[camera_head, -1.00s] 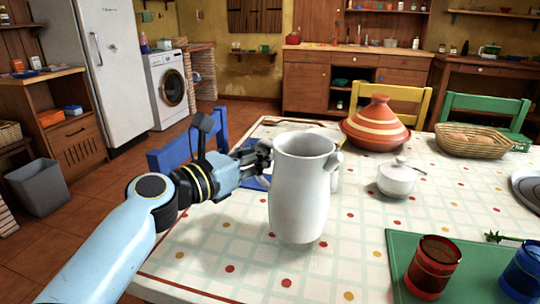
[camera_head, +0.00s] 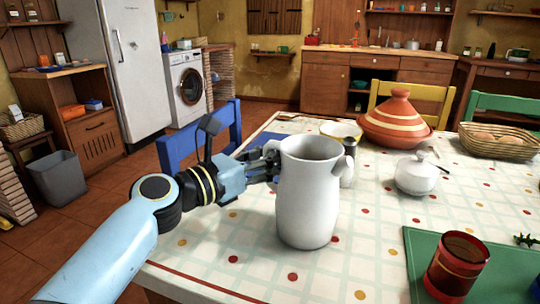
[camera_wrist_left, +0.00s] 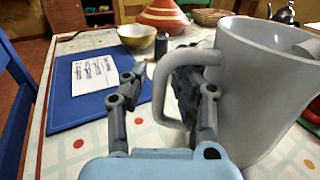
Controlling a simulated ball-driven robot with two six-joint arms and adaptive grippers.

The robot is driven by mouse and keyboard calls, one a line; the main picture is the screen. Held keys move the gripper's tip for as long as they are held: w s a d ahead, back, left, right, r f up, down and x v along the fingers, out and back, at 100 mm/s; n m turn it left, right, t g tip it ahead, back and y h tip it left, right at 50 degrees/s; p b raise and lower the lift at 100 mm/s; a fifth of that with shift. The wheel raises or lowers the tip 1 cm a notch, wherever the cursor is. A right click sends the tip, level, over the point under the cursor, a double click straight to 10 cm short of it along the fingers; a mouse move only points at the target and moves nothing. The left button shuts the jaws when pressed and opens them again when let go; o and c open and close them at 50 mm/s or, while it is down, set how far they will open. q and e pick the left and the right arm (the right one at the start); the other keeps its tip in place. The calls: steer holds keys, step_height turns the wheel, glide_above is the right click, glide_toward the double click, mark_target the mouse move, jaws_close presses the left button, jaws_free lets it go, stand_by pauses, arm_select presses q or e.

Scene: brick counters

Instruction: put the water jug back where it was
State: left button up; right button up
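The white water jug (camera_head: 309,205) stands upright on the checked tablecloth (camera_head: 225,250), at the middle of the head view. Its spout points right and its handle faces my left gripper. In the left wrist view the jug (camera_wrist_left: 255,95) fills the right side, with its handle (camera_wrist_left: 165,100) near the middle. My left gripper (camera_head: 270,163) is at the handle. In the wrist view its fingers (camera_wrist_left: 160,85) are apart on either side of the handle's outer bar. One finger is by the handle opening, and a gap shows beside the other. My right gripper is out of view.
Behind the jug are a yellow-rimmed bowl (camera_head: 342,131), a shaker (camera_head: 348,172) and a tagine (camera_head: 397,118). A white sugar bowl (camera_head: 416,176) stands to the right. A red cup (camera_head: 458,265) is on a green mat (camera_head: 420,250). A blue chair (camera_head: 180,148) stands at the left edge.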

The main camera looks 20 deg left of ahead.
arm_select(q)
steer(key=f+b+v, duration=0.1)
steer(key=v, duration=0.9)
steer(key=shift+s+a, duration=0.25)
steer(key=shift+a, duration=0.1)
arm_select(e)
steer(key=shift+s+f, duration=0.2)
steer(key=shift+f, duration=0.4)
arm_select(q)
steer(key=shift+f, duration=0.1)
